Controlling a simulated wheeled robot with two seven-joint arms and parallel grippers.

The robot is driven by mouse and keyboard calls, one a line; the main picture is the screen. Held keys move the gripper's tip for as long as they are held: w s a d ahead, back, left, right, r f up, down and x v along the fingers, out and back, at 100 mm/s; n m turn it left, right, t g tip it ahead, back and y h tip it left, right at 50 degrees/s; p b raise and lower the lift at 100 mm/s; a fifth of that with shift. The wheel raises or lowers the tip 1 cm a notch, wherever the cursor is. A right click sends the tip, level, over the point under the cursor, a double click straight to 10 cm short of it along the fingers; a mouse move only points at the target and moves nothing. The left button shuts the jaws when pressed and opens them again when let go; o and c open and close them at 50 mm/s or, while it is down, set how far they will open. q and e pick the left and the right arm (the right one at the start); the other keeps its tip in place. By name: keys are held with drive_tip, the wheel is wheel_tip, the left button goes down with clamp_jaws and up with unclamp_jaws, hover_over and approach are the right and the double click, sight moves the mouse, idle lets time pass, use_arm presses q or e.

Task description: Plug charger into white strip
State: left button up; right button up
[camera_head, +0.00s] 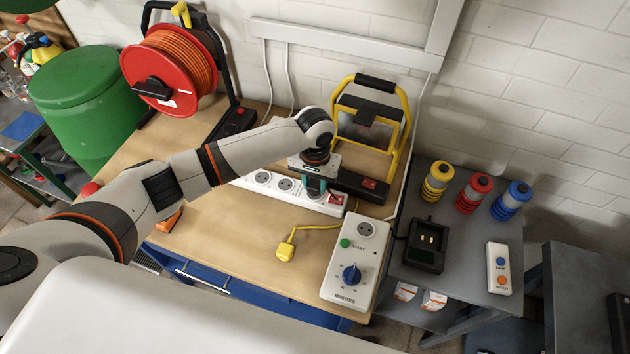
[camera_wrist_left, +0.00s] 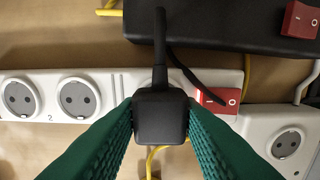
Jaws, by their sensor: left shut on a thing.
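My left gripper (camera_head: 316,192) hangs over the right part of the white strip (camera_head: 262,186), near its red switch (camera_head: 336,199). In the left wrist view, its green fingers (camera_wrist_left: 160,120) are shut on a black plug (camera_wrist_left: 160,117) with a black cable running up the picture. The plug covers the strip (camera_wrist_left: 42,100) just left of the red switch (camera_wrist_left: 217,101). Two open sockets (camera_wrist_left: 78,98) show to its left. Any socket behind the plug is hidden, and I cannot tell whether the plug touches the strip. A black battery charger (camera_head: 425,246) stands on the grey shelf.
A black strip (camera_wrist_left: 215,22) with a red switch lies behind the white strip. A yellow plug (camera_head: 285,250) lies in front of it. A white timer box (camera_head: 340,285) with a socket stands at right. A yellow-framed lamp (camera_head: 401,130) and red cable reel (camera_head: 138,75) stand behind.

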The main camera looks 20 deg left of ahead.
sight(315, 184)
use_arm(q)
drive_tip(key=shift+p, duration=0.4)
idle(0.8)
drive_tip(key=shift+p, duration=0.5)
drive_tip(key=shift+f, duration=0.6)
drive_tip(key=o, duration=1)
wheel_tip(315, 184, up, 12)
drive_tip(key=shift+r+b, duration=0.1)
drive_tip(key=shift+b, duration=1.05)
